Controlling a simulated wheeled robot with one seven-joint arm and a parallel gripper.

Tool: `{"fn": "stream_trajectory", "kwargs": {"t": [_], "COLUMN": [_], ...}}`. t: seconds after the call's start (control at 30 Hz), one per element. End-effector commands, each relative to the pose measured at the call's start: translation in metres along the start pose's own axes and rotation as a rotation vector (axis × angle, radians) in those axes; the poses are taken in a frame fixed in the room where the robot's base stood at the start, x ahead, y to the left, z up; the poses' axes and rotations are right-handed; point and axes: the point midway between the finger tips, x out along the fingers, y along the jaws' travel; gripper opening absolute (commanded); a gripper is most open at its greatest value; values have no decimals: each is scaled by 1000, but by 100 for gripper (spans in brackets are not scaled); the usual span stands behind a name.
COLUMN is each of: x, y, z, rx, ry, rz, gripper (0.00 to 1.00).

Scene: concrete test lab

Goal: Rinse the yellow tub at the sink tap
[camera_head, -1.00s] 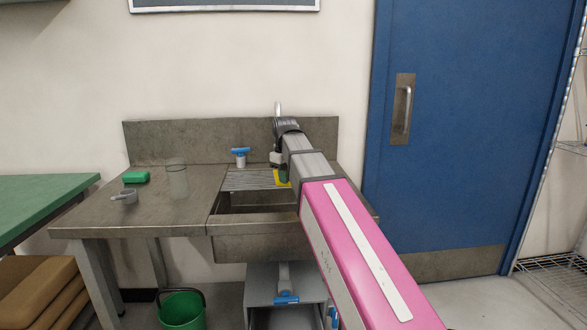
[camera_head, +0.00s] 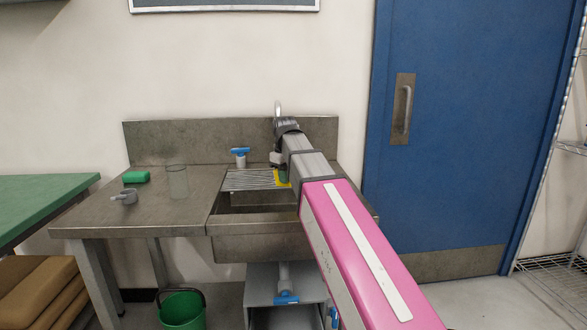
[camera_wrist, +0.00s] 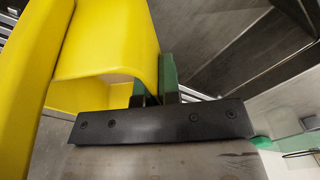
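The yellow tub (camera_head: 280,183) shows as a small patch over the sink, beside the end of my arm, which hides most of it. In the wrist view the tub (camera_wrist: 105,50) fills the upper left, tilted in the picture. My gripper (camera_wrist: 154,92) has its green fingers close together, one on each side of the tub's wall, shut on it. The sink (camera_head: 260,223) has an open basin below the tub. Only the top of the tap (camera_head: 278,107) shows above my arm; its spout and any water are hidden.
A ribbed drainboard (camera_head: 245,180) lies at the sink, with a blue-topped squeegee (camera_head: 240,156) behind it. A clear glass (camera_head: 177,182), a green sponge (camera_head: 136,177) and a grey scoop (camera_head: 124,197) stand on the counter at left. A green bucket (camera_head: 182,311) is on the floor.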

Motion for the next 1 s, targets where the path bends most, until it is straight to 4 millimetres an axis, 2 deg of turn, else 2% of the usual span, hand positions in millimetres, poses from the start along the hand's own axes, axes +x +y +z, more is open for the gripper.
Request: {"fn": "stream_trajectory", "kwargs": {"t": [0.8, 1.0], "x": [-37, -40], "y": [-34, -36], "z": [33, 35], "rx": [0, 0], "ry": [1, 0], "rz": [1, 0], "gripper": [0, 0]}}
